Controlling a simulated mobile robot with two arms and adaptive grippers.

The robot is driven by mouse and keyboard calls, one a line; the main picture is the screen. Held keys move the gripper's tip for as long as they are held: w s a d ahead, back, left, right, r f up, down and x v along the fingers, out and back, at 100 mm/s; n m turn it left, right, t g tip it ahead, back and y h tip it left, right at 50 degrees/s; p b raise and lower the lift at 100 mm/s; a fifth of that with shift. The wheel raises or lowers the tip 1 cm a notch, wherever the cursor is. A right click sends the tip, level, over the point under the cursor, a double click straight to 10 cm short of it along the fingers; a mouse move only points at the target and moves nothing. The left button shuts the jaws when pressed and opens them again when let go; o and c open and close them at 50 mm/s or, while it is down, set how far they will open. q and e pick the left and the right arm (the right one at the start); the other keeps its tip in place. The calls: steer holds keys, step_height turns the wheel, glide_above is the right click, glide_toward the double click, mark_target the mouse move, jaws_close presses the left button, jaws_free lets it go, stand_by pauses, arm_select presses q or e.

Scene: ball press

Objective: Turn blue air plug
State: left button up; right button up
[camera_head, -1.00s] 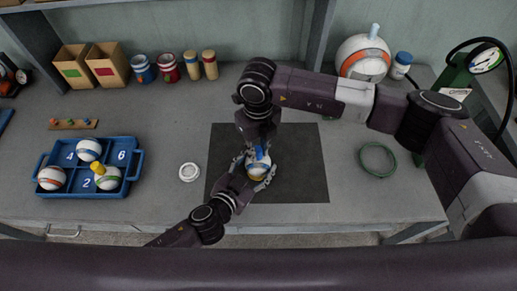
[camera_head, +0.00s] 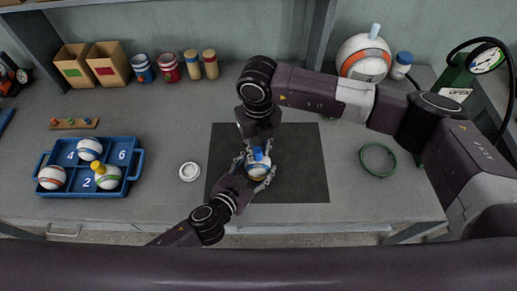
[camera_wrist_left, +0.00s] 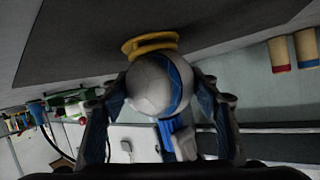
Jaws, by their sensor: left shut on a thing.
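A white ball with a blue stripe (camera_head: 259,168) sits on a yellow ring (camera_wrist_left: 150,43) on the dark mat. A blue plug (camera_head: 258,153) stands up from its top; it also shows in the left wrist view (camera_wrist_left: 166,138). My left gripper (camera_head: 254,170) comes from the lower left and is shut on the ball, one finger on each side. My right gripper (camera_head: 258,128) hangs just behind the plug in the head view, apparently clear of it. Its fingertips are too dark and foreshortened to judge their opening.
A blue tray (camera_head: 138,152) with several balls lies left. A large ball (camera_head: 364,58) and a gauge (camera_head: 487,58) stand at the back right.

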mark_target(258, 150)
arm_select(q)
steer(key=shift+s+f, duration=0.1)
steer(key=shift+f, duration=0.05)
arm_select(e)
steer(key=o, duration=0.4)
steer(key=shift+c, duration=0.2)
arm_select(q)
steer(key=shift+r, duration=0.25)
arm_select(e)
step_height(258, 150, up, 12)
arm_select(q)
steer(key=o, duration=1.9)
